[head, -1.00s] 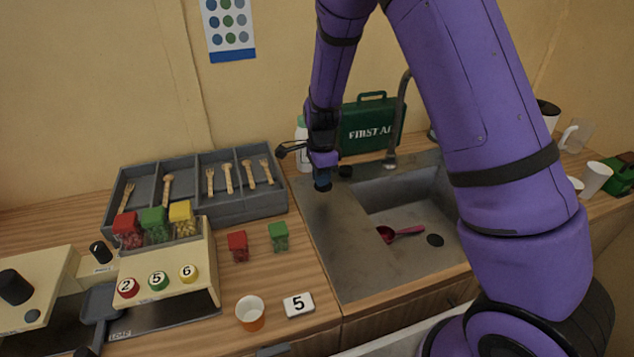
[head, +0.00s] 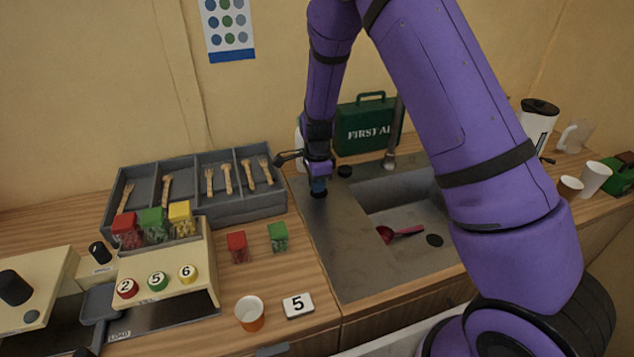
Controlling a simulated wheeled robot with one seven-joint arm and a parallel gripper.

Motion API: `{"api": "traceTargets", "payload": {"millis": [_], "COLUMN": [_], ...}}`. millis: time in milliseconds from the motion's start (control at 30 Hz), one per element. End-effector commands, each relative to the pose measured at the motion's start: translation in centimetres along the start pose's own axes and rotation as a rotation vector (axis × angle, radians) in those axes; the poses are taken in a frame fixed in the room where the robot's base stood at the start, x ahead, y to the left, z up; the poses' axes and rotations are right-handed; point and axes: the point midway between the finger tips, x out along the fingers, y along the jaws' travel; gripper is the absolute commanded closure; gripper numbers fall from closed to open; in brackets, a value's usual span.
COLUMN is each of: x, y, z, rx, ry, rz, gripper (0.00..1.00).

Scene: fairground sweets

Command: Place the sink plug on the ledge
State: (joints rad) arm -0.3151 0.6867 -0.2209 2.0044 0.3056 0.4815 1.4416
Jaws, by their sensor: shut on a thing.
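My gripper (head: 318,186) points down over the left rear part of the grey metal sink top. It is shut on a small dark thing (head: 318,194), which I take to be the sink plug; only its lower edge shows below the fingers. I cannot tell whether it touches the surface. The flat metal ledge (head: 345,250) runs along the left of the basin (head: 405,215). A dark round spot, the drain (head: 434,240), shows in the basin floor.
A pink-red scoop (head: 405,231) lies in the basin. A black knob (head: 345,171) and the tap (head: 389,160) stand behind it, near a green first aid case (head: 367,128). A grey cutlery tray (head: 250,210) is close on the left. The front left ledge is clear.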

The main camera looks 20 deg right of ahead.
Motion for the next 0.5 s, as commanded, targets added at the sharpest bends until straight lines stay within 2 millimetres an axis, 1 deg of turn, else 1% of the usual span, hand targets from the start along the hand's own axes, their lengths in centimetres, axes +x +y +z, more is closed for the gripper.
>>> {"api": "traceTargets", "payload": {"millis": [33,67,100,133,367,500], "x": [0.03,0.02,0.01,0.01,-0.02,-0.7], "y": [-0.01,-0.01,-0.01,-0.01,-0.01,-0.06], "z": [-0.01,-0.01,0.0,0.0,0.0,0.03], "rx": [0.0,0.0,0.0,0.0,0.0,0.001], "ry": [0.0,0.0,0.0,0.0,0.0,-0.001], "rz": [0.0,0.0,0.0,0.0,-0.001,-0.003], "gripper": [0.82,0.75,0.66,0.64,0.64,0.64]}}
